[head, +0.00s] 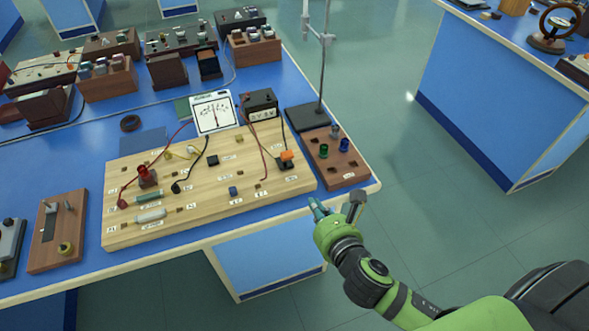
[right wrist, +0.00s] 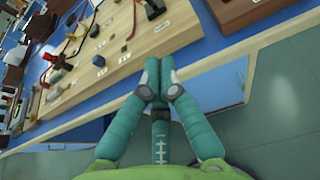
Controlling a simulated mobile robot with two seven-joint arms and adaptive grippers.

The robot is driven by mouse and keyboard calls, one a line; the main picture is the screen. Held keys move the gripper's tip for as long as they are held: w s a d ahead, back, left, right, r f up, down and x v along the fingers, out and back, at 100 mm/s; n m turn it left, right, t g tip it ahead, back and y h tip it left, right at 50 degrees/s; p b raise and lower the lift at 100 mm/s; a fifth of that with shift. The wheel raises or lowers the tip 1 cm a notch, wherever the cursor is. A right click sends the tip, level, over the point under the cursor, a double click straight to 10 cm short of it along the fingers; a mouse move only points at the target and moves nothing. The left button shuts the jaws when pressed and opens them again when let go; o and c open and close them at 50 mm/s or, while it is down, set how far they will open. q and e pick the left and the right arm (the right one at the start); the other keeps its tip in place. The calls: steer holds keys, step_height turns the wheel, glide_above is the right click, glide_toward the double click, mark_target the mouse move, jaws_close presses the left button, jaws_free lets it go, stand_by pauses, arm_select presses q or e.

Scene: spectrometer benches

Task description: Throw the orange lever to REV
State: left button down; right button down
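The orange lever (head: 287,156) sits on a small black base at the right end of a light wooden circuit board (head: 215,203). The labels near it are too small to read, so I cannot tell which position it is in. My right gripper (head: 317,206) is in front of the board's near right corner, apart from the lever. In the right wrist view its teal fingers (right wrist: 158,75) meet at the tips, with nothing visible between them. The board (right wrist: 120,42) lies beyond them there; the lever is not clearly visible in that view. My left gripper is not in view.
A dark wooden block with coloured knobs (head: 329,168) stands right of the board. A metal stand (head: 322,85), a meter (head: 214,112) and a black supply box (head: 260,104) stand behind. Loose wires arch over the board. Open floor lies right of the bench.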

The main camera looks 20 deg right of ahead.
mark_target(286, 158)
steer(key=x, duration=1)
steer(key=shift+p, duration=0.4)
steer(key=shift+w+a+r+p, duration=0.1)
steer(key=shift+w+r+p, duration=0.2)
steer(key=shift+w, duration=0.3)
steer(key=shift+w+r+p, duration=0.25)
steer(key=shift+w+r, duration=0.05)
steer(key=shift+w, duration=0.25)
steer(key=shift+w+r, duration=0.2)
steer(key=shift+w, duration=0.5)
